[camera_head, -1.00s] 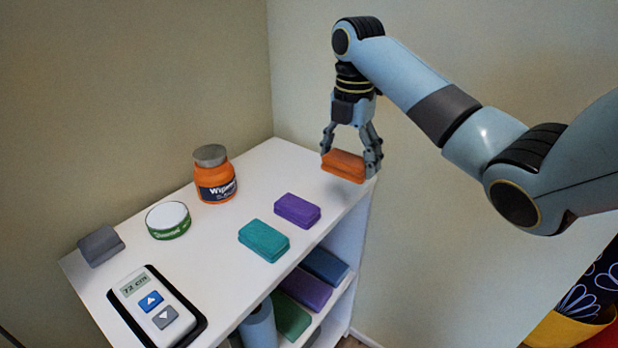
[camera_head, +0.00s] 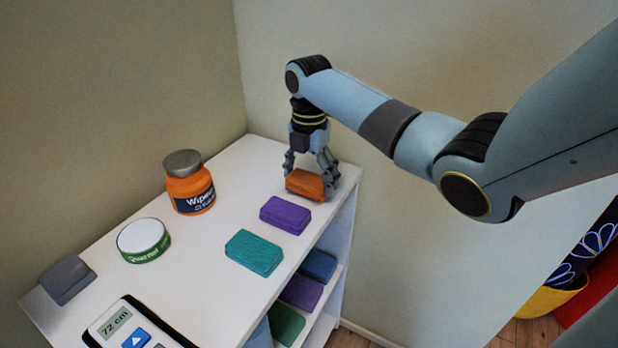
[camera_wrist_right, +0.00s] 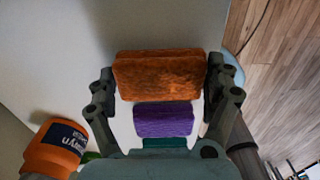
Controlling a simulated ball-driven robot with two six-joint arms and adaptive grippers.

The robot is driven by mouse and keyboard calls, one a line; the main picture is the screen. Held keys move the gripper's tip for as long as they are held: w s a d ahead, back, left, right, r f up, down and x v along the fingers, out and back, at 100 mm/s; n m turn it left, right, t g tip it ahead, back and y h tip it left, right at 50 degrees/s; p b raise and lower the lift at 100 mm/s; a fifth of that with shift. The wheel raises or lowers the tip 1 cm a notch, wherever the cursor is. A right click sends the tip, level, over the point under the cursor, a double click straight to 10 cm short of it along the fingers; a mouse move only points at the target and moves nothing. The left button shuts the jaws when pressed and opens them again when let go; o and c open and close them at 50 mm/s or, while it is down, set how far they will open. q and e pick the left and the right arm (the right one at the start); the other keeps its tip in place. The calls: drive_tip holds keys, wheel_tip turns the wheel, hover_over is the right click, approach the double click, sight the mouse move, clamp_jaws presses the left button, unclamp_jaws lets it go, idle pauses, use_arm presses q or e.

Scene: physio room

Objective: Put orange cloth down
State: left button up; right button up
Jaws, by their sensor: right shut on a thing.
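The orange cloth (camera_head: 305,185) is a folded block at the far right end of the white shelf top, behind the purple cloth. My right gripper (camera_head: 309,182) is shut on it from above, with a finger at each end. The cloth is at or just above the shelf surface; I cannot tell whether it touches. In the right wrist view the orange cloth (camera_wrist_right: 160,75) spans between the two fingers of the right gripper (camera_wrist_right: 160,82). My left gripper is not in view.
In line with it lie a purple cloth (camera_head: 285,214) and a teal cloth (camera_head: 254,252). A wipes tub (camera_head: 189,184), a green-and-white tin (camera_head: 143,241), a grey block (camera_head: 68,279) and a height display (camera_head: 125,325) stand further left. Folded cloths fill lower shelves (camera_head: 302,291).

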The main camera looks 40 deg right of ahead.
sight(310, 177)
drive_tip(key=shift+f, duration=0.4)
drive_tip(key=o, duration=0.8)
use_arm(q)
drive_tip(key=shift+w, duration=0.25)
use_arm(e)
drive_tip(key=shift+o, duration=0.2)
wheel_tip(310, 177, up, 12)
